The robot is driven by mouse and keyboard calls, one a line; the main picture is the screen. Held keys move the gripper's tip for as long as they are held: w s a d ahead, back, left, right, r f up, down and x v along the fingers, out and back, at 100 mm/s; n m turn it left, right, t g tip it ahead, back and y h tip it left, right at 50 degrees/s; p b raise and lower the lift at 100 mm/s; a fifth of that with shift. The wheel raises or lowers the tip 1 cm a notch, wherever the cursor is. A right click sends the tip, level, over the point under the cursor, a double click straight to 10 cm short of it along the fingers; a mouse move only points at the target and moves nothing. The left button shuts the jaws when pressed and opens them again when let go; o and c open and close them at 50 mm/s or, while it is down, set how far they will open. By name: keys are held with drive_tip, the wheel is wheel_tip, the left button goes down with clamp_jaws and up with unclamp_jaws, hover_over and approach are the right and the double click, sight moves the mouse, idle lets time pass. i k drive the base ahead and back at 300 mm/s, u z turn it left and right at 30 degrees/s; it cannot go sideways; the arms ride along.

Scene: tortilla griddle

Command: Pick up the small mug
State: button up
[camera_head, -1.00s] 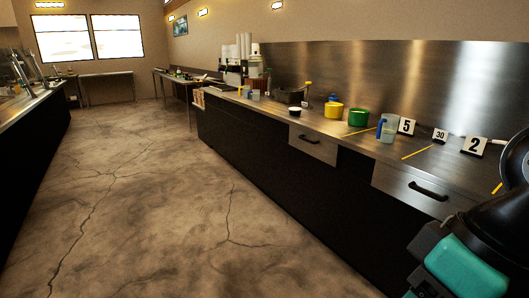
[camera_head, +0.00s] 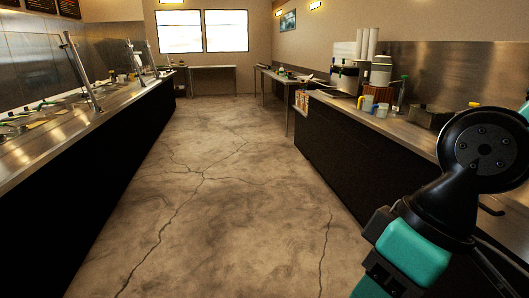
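On the right counter (camera_head: 350,107), a small yellow mug-like cup (camera_head: 367,103) stands near the far end. A pale cup (camera_head: 382,110) stands just right of it. Both are far off and small in the picture, so I cannot tell which one is the small mug. My arm, with teal and black links, fills the lower right and hides part of the counter. The fingers of my gripper are not in view.
White stacked cups (camera_head: 368,43) and a dark metal box (camera_head: 428,117) stand on the right counter. A long serving counter (camera_head: 90,115) runs along the left. The cracked concrete aisle (camera_head: 215,200) between them is clear. Tables (camera_head: 213,68) stand at the back.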

sight(382, 108)
drive_tip(key=u, duration=0.1)
drive_tip(key=i, duration=2)
drive_tip(key=z, duration=0.4)
drive_tip(key=i, duration=2.05)
drive_tip(key=z, duration=1.05)
drive_tip(key=i, duration=1.1)
drive_tip(key=z, duration=0.35)
